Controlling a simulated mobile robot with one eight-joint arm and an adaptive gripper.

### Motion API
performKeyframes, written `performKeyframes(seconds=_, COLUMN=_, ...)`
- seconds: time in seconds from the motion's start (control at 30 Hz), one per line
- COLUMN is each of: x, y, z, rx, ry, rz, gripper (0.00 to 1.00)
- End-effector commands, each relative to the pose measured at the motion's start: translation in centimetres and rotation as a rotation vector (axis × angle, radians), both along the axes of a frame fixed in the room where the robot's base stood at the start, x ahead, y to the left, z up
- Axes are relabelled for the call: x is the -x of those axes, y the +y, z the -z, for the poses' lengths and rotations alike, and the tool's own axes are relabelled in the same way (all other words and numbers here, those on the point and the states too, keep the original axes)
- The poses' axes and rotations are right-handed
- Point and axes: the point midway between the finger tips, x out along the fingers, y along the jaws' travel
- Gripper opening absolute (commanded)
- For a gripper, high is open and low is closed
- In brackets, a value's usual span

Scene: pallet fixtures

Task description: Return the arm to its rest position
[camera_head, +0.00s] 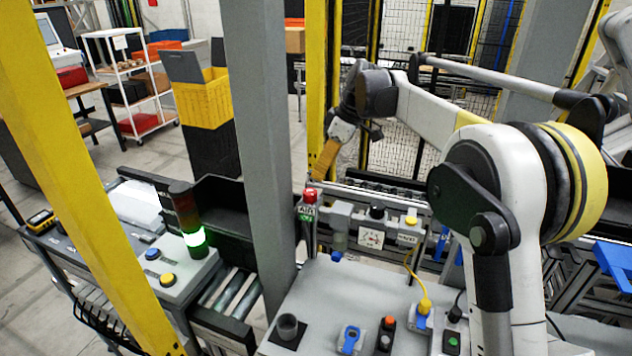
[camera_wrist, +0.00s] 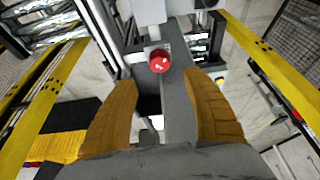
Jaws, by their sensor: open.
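My arm (camera_head: 440,115) is white and dark grey and reaches from the right across the upper middle of the head view. My gripper (camera_head: 322,172) hangs at its end, tilted down, with orange-brown fingers, above and beside the red knob of the air-valve fixture. In the wrist view the two fingers of my gripper (camera_wrist: 165,100) are spread apart with nothing held between them. The red knob (camera_wrist: 159,61) shows beyond the gap between the fingertips; it is also in the head view (camera_head: 309,195). The fingers look apart from it.
A grey post (camera_head: 262,130) and yellow posts (camera_head: 75,180) stand left of my gripper. A lit signal tower (camera_head: 193,225) stands further left.

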Motion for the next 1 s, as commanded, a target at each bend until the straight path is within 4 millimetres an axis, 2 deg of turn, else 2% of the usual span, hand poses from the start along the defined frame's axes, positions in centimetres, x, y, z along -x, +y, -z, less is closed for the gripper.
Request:
performKeyframes(seconds=0.2, x=0.2, y=-0.6, z=-1.5, rx=0.000, ry=0.000, rz=0.001, gripper=0.58)
performKeyframes(seconds=0.5, x=0.3, y=-0.7, z=-1.6, rx=0.000, ry=-0.001, rz=0.004, gripper=0.58)
performKeyframes(seconds=0.63, x=1.6, y=-1.6, z=-1.3, rx=0.007, ry=-0.002, rz=0.055, gripper=0.58)
performKeyframes(seconds=0.77, x=5.0, y=-3.8, z=-0.5, rx=0.018, ry=-0.012, rz=0.192, gripper=0.58)
performKeyframes(seconds=0.87, x=8.9, y=-6.0, z=0.7, rx=0.023, ry=-0.024, rz=0.333, gripper=0.58)
performKeyframes(seconds=1.0, x=14.8, y=-9.0, z=3.3, rx=0.019, ry=-0.048, rz=0.527, gripper=0.58)
